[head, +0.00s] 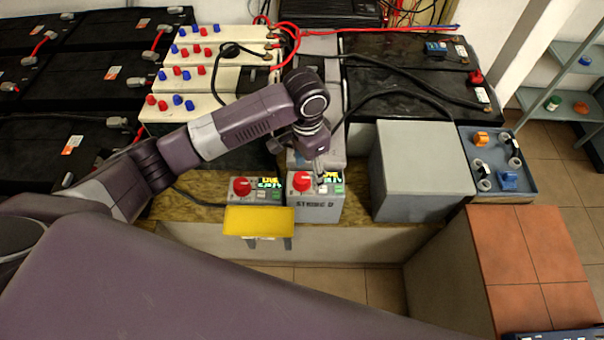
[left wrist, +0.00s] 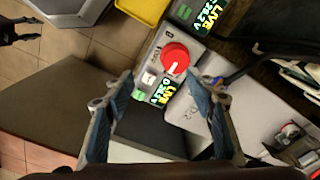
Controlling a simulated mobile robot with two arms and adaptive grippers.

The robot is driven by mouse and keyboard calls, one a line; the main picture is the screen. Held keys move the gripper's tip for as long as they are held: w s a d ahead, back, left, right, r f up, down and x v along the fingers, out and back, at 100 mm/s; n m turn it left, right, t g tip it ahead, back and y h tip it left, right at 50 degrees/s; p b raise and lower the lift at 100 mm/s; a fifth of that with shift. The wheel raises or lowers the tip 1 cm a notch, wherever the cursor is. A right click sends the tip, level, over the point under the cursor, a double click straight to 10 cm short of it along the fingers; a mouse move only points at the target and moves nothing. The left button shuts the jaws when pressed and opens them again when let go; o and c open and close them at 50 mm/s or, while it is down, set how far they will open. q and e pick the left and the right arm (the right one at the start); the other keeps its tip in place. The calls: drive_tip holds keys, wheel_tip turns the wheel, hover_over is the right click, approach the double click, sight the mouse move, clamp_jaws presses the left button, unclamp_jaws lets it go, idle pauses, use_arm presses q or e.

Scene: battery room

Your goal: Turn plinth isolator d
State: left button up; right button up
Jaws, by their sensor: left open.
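The plinth isolator labelled STRING D is a grey box (head: 315,208) with a red rotary knob (head: 301,181) and a lit display on top. In the left wrist view the red knob (left wrist: 175,58) shows a white pointer mark, with a LIVE display, a white button and a green button beside it. My left gripper (head: 319,172) is above and just behind this box. In the left wrist view my left gripper (left wrist: 160,86) has its fingers spread, with nothing between them; the knob shows beyond the fingertips. I cannot tell how far the fingers are from it.
A similar box with a red knob (head: 241,186) stands just left, behind a yellow plate (head: 258,222). A large grey box (head: 420,170) stands right, beside a blue-grey tray (head: 498,183). Batteries and cables lie behind. A dark claw-like shape at the left wrist view's left edge is unclear.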

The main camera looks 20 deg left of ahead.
sight(302, 177)
use_arm(q)
drive_tip(key=shift+w+a+r, duration=0.35)
drive_tip(key=shift+a, duration=0.15)
drive_tip(key=shift+w+a+r, duration=0.3)
drive_tip(key=shift+a, duration=0.15)
drive_tip(key=shift+a+f+y, duration=0.1)
drive_tip(key=shift+f+y, duration=0.1)
drive_tip(key=shift+y, duration=0.1)
wheel_tip(302, 177, down, 7)
drive_tip(key=shift+w+f, duration=0.1)
